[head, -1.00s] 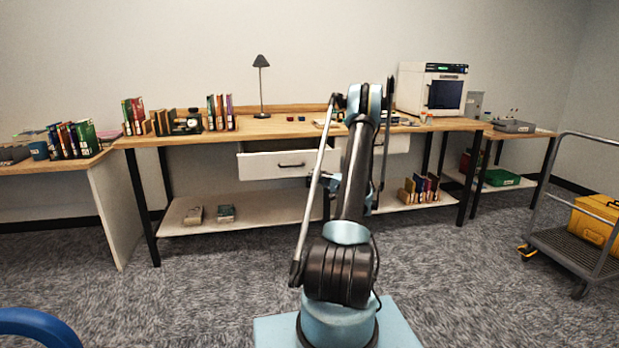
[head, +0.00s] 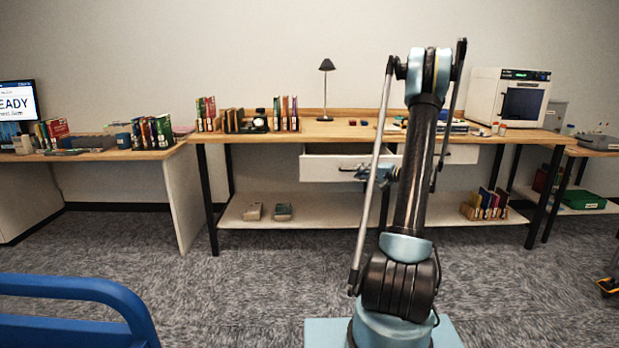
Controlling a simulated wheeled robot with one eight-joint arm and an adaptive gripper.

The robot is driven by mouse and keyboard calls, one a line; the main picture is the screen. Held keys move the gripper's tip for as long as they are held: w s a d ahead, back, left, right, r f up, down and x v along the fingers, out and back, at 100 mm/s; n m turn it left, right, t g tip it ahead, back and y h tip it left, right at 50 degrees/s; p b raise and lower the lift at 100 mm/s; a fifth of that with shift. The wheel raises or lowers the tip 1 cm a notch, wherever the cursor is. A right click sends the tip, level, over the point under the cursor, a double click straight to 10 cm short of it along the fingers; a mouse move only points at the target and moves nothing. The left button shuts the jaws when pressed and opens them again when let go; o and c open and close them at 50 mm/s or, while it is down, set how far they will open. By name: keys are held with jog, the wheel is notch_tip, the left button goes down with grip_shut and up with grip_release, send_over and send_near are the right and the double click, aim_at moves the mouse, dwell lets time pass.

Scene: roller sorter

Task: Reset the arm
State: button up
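My arm (head: 415,180) rises from its base at the lower right of centre, in front of the long workbench. Its upper part reaches forward, away from the camera. My gripper is mostly hidden behind the arm; a small blue and dark part, probably near its end, shows by the drawer front (head: 330,168). I cannot make out the fingers or whether they hold anything.
The workbench (head: 340,135) carries books, a lamp (head: 326,85) and a white oven-like device (head: 508,97). Its left drawer stands pulled out. A side table with a monitor (head: 18,102) is at left. A blue rail (head: 75,290) is near the lower left. Open carpet lies between.

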jog(key=s+a+r+n+g+h, duration=0.15)
jog(key=s+a, duration=0.25)
jog(key=s, duration=0.5)
jog(key=s+a+r+n+g+h, duration=0.15)
jog(key=s+a, duration=0.25)
jog(key=s, duration=0.4)
jog(key=s+a+r+g+h, duration=0.2)
jog(key=s+a+g, duration=0.1)
jog(key=s, duration=0.6)
jog(key=s+d+f+n+h, duration=0.1)
jog(key=s+d+f+h, duration=0.1)
jog(key=s, duration=0.6)
jog(key=s+d+f+n+g+h, duration=0.1)
jog(key=s+d+f+h, duration=0.1)
jog(key=s, duration=0.7)
jog(key=s+d+f+g+h, duration=0.1)
jog(key=s+d+f+h, duration=0.1)
jog(key=s+f, duration=0.3)
jog(key=s+h, duration=0.1)
jog(key=s, duration=0.3)
jog(key=shift+d+n+h, duration=0.25)
jog(key=shift+n+h, duration=0.05)
jog(key=shift+n, duration=0.1)
jog(key=shift+s+f, duration=0.1)
jog(key=shift+w+f, duration=0.2)
jog(key=shift+w, duration=0.25)
